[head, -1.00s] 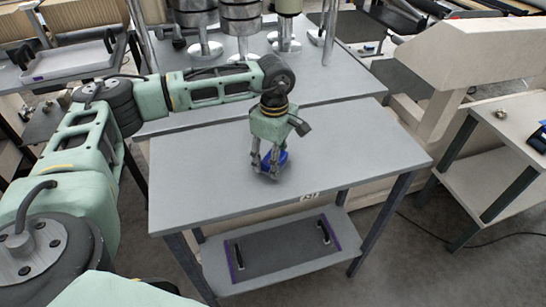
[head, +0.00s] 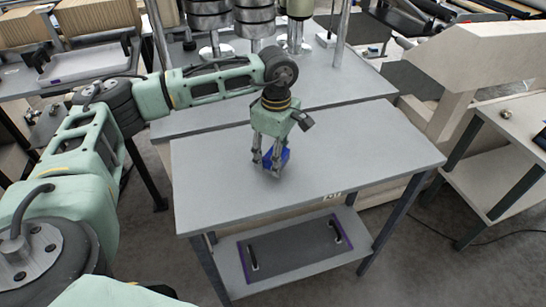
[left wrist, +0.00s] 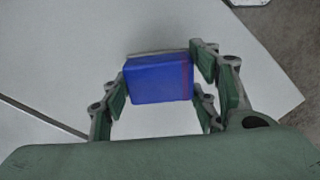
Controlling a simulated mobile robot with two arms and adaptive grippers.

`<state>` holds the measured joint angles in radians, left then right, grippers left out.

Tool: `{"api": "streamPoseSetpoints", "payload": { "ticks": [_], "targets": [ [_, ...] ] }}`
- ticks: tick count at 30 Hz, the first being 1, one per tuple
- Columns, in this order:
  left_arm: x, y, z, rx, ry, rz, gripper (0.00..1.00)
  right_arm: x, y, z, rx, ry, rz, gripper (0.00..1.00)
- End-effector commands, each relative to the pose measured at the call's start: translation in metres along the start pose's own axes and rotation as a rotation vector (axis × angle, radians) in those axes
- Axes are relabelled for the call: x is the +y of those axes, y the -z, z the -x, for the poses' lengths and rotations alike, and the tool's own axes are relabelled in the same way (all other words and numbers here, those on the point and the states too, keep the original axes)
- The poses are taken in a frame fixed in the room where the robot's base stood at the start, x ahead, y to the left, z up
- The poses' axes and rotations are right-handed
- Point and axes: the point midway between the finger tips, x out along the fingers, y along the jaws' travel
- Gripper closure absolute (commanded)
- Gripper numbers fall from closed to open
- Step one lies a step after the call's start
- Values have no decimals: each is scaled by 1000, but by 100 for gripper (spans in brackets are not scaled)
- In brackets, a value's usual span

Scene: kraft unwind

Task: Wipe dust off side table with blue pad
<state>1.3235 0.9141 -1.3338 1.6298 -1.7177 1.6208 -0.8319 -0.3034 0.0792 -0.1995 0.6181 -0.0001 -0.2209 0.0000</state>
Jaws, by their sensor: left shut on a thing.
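The blue pad (head: 284,156) is in my left gripper (head: 269,165), over the middle of the grey side table (head: 350,140). The gripper points down with its fingers shut on the pad. In the left wrist view, the blue pad (left wrist: 158,80) sits between the finger pairs of the gripper (left wrist: 160,85), above the pale tabletop (left wrist: 50,60). The pad is at or just above the surface; I cannot tell whether it touches. No dust can be made out on the top. My right gripper is not in view.
A lower shelf (head: 225,262) under the table holds a dark tray with two handles (head: 290,250). A grey bench with metal cylinders (head: 350,85) stands right behind. A pale machine (head: 480,60) and another table (head: 490,170) are at right. The tabletop around the pad is clear.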

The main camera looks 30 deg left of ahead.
Motion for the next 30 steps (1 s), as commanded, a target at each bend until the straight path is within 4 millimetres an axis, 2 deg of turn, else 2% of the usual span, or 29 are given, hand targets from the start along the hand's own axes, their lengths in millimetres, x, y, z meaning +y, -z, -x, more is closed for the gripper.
{"api": "streamPoseSetpoints", "payload": {
  "ticks": [1, 13, 30],
  "targets": [
    [1, -1, 9, -1, -3, 0, 70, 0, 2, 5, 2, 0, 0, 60],
    [1, -8, 43, -2, -2, 4, 70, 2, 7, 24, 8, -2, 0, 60],
    [1, -9, 46, -1, -2, 5, 70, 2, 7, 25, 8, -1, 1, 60]
  ]
}}
